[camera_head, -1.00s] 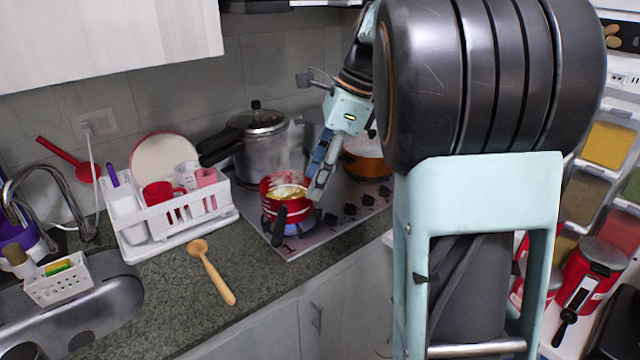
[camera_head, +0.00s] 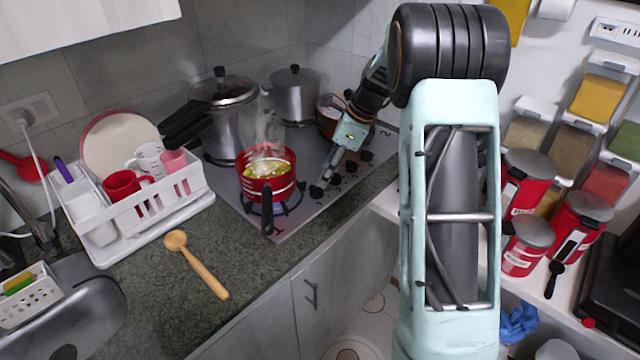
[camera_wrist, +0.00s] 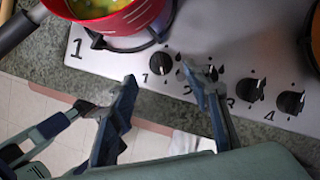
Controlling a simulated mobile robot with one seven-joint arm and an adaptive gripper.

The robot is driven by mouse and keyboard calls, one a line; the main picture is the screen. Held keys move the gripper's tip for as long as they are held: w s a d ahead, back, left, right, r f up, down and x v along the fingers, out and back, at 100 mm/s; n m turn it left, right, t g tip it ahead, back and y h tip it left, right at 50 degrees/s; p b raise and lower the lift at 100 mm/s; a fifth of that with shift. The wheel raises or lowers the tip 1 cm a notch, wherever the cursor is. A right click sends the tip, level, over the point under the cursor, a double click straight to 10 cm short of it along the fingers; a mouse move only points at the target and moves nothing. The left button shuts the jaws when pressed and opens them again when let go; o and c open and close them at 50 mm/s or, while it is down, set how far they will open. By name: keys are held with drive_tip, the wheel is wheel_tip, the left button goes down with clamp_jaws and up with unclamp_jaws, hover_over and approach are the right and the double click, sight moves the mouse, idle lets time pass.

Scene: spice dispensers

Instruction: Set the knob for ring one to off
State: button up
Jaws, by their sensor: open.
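The knob for ring one (camera_wrist: 160,63) is a black round knob by the printed "1" on the steel stove (camera_head: 285,228). In the head view the knob (camera_head: 316,192) is at the stove's front edge. My gripper (camera_wrist: 158,74) is open, with one fingertip on each side of that knob in the wrist view. I cannot tell whether the fingers touch it. In the head view my gripper (camera_head: 323,180) points down at the knob. The knob's pointer is too small to read. A red pot (camera_head: 267,188) with steaming yellow food sits on ring one.
Knob three (camera_wrist: 250,89) and knob four (camera_wrist: 290,102) are to the right; a finger partly hides knob two. The red pot's dark handle (camera_head: 267,218) sticks out over the stove's front. A wooden spoon (camera_head: 200,268) lies on the counter. Large pots stand behind.

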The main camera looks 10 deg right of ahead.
sight(317, 190)
drive_tip(key=x, duration=0.6)
drive_tip(key=shift+c, duration=0.5)
drive_tip(key=c, duration=1)
